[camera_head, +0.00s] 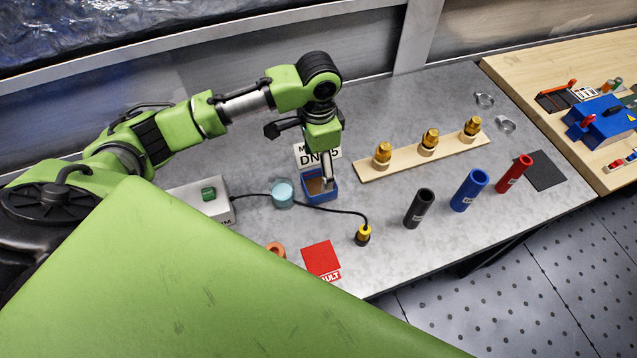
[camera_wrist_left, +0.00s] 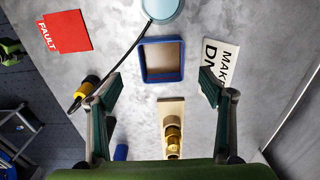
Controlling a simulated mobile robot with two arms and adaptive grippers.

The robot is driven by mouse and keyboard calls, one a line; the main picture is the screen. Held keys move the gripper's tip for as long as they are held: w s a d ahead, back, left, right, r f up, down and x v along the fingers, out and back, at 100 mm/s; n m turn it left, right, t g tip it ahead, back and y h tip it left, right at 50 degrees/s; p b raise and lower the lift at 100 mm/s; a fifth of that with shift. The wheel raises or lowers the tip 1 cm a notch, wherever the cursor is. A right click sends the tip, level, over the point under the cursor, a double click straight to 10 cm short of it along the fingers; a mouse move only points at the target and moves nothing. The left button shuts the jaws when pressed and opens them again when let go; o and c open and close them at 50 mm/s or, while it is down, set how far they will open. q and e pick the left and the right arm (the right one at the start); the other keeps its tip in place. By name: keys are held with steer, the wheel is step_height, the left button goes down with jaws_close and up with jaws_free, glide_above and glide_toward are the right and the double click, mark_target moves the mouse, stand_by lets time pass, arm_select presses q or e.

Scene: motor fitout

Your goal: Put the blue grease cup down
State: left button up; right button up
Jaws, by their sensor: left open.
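A light blue round cup (camera_head: 283,194) stands on the grey bench, left of a small blue square tray (camera_head: 322,198). The cup is partly cut off at the top of the left wrist view (camera_wrist_left: 160,8). The tray, with a tan inside, also shows there (camera_wrist_left: 142,62); no cup is in it. My left gripper (camera_head: 326,184) points down over the tray. Its fingers are wide apart in the left wrist view (camera_wrist_left: 160,97), with nothing between them. It is apart from the cup. My right gripper is not in view.
A black cable runs past the cup to a yellow-black plug (camera_head: 363,236). A red FAULT card (camera_head: 321,260) lies in front. Brass fittings on a wooden strip (camera_head: 400,163) and black, blue and red tubes (camera_head: 469,190) are to the right.

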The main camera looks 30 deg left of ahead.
mark_target(320, 190)
arm_select(q)
steer(key=f+p, duration=0.1)
steer(key=f, duration=0.2)
steer(key=shift+w, duration=0.2)
step_height(320, 190, down, 4)
steer(key=shift+w+d+r+p, duration=0.1)
steer(key=shift+r+p, duration=0.1)
steer(key=shift+p, duration=0.4)
steer(key=shift+f, duration=0.35)
steer(key=c, duration=1.2)
steer(key=shift+c, duration=0.5)
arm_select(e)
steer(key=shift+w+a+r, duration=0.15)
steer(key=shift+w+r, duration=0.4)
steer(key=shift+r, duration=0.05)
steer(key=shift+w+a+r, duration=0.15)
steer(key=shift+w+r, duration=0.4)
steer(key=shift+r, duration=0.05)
arm_select(q)
steer(key=shift+r, duration=0.1)
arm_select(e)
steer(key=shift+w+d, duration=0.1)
